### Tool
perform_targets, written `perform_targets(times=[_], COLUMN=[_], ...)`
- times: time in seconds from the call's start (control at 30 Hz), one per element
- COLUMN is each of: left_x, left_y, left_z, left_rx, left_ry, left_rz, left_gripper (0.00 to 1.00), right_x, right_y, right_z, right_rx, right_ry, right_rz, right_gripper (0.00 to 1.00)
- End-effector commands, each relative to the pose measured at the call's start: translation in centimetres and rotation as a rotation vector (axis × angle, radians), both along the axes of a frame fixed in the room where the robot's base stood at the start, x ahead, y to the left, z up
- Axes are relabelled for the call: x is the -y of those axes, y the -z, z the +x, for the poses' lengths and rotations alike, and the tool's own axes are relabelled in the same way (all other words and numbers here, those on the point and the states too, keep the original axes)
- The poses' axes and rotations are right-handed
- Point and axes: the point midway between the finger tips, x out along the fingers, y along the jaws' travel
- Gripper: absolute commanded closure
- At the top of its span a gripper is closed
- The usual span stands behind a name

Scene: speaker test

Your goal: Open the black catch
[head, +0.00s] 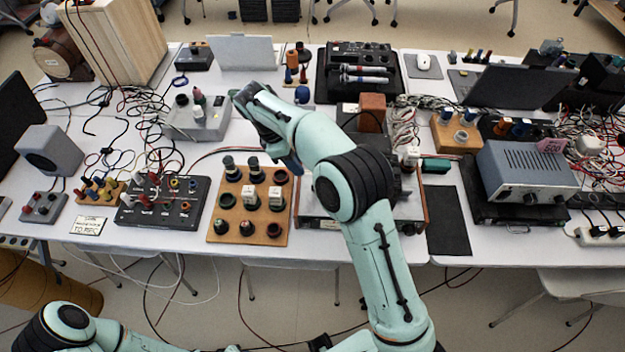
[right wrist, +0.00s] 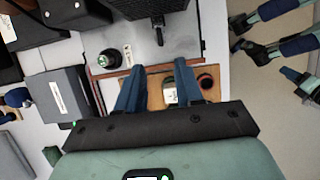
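I cannot make out with certainty which part is the black catch. A black panel box with several knobs and plugs (head: 165,205) lies left of a wooden board (head: 220,232) that bears several dark sockets and small parts. My right gripper (right wrist: 160,66) shows two blue fingers, apart, with no object held between them. In the right wrist view the wooden board (right wrist: 154,99) and a small pale-topped part lie beyond the fingers. In the head view my right gripper (head: 262,122) is above the table behind the board, its fingertips hard to see. My left gripper is not seen.
A grey instrument box (head: 520,168) stands at the right, and a grey speaker box (head: 50,149) at the left. Tangled cables (head: 130,115) cover the left and right table areas. A black mat (head: 447,220) lies clear of objects near the front edge.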

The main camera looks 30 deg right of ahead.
Motion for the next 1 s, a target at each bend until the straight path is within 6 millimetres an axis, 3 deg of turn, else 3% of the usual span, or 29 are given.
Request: perform_targets(times=[0.03, 0.2, 0.5, 0.93, 0.97, 1.0], left_x=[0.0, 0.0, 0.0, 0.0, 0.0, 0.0], left_y=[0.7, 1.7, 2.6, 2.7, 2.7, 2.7], left_z=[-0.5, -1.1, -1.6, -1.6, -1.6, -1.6], left_rx=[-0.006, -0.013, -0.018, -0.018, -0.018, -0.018], left_ry=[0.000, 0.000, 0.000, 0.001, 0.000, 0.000], left_rz=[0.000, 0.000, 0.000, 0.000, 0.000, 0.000], left_gripper=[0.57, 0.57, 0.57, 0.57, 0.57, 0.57], right_x=[0.4, 1.7, 3.2, 3.6, 3.6, 3.6], right_y=[1.5, 4.9, 9.2, 10.1, 10.1, 10.1], right_z=[-0.4, -1.2, -2.0, -2.2, -2.2, -2.2], right_rx=[-0.006, -0.006, -0.002, 0.000, 0.000, 0.000], right_ry=[0.002, 0.002, 0.002, 0.001, 0.001, 0.001], right_rz=[-0.001, -0.001, -0.001, 0.000, 0.000, 0.000], right_gripper=[0.64, 0.64, 0.64, 0.64, 0.67, 0.80])
